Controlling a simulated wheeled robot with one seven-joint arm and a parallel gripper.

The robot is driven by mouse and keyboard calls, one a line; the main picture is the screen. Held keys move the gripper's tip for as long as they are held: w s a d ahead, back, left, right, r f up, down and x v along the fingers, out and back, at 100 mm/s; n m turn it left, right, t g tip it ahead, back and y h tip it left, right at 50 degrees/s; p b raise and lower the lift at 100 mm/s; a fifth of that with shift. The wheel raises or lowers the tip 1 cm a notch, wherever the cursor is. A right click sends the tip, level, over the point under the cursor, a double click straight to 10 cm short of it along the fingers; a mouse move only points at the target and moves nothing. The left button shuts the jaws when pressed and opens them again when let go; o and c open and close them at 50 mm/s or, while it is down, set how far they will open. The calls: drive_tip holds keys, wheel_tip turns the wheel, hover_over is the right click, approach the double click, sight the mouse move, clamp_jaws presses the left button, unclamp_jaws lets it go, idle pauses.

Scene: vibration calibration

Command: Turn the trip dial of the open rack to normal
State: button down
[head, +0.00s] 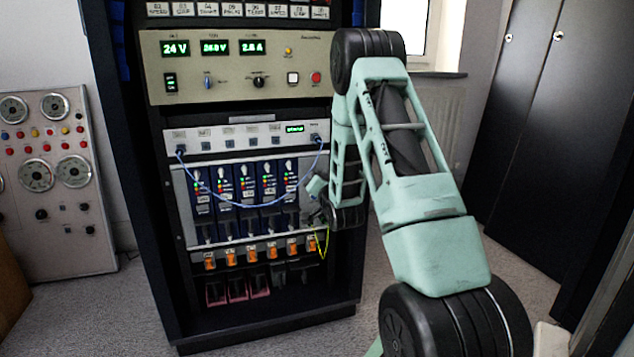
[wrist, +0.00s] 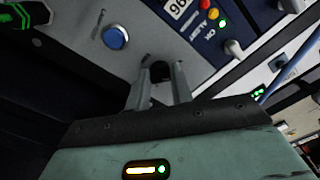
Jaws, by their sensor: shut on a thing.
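The open rack (head: 125,150) stands in the middle of the head view, with a row of blue modules (head: 222,185) in its metal frame. My gripper (head: 314,206) is at the right end of that row, and my forearm hides part of the panel there. In the wrist view my gripper (wrist: 160,78) has its two grey fingers around a small dark knob (wrist: 160,70) on the grey panel, beside a blue module. This knob seems to be the trip dial. The fingers are shut on it. Its pointer and markings are hidden or too small to read.
A blue button (wrist: 115,37) and a pale lever knob (wrist: 233,48) are close to the fingers. A blue cable (head: 245,206) hangs across the modules. Orange switches (head: 250,255) line the strip below. A gauge panel (head: 45,180) stands left, dark cabinets (head: 545,110) right.

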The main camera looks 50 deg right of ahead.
drive_tip(key=shift+s+f+n, duration=0.1)
drive_tip(key=shift+n, duration=0.3)
drive_tip(key=c, duration=1.2)
unclamp_jaws()
drive_tip(key=shift+c, duration=0.2)
